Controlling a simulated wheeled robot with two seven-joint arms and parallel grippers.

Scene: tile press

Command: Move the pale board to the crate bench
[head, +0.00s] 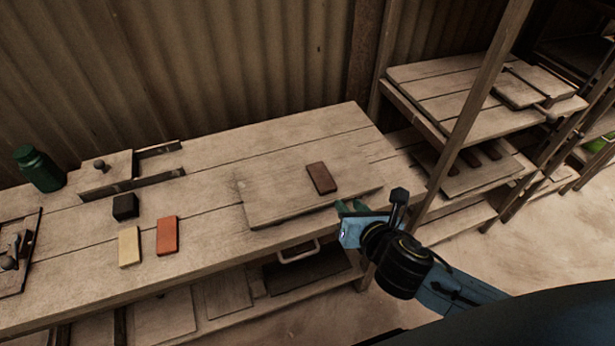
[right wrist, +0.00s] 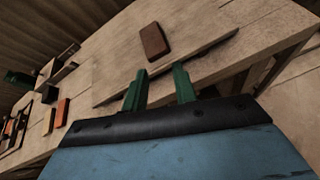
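The pale board (head: 275,188) lies flat on the right part of the wooden workbench (head: 70,250). A dark reddish-brown tile (head: 321,178) lies on the board, right of its middle. The board (right wrist: 115,70) and the brown tile (right wrist: 154,41) also show in the right wrist view. My right gripper (head: 352,207) is at the board's front right edge. In the right wrist view its two green fingers (right wrist: 160,88) stand apart with nothing visibly held, pointing at the board's near edge. I cannot tell whether they touch it. My left gripper is not in view. I cannot tell which surface is the crate bench.
A black block (head: 125,206), a cream tile (head: 129,247) and an orange tile (head: 167,235) sit on the workbench left of the board. A green jar (head: 39,168) stands at the back left. A wooden rack (head: 440,88) with boards and brown tiles stands at the right.

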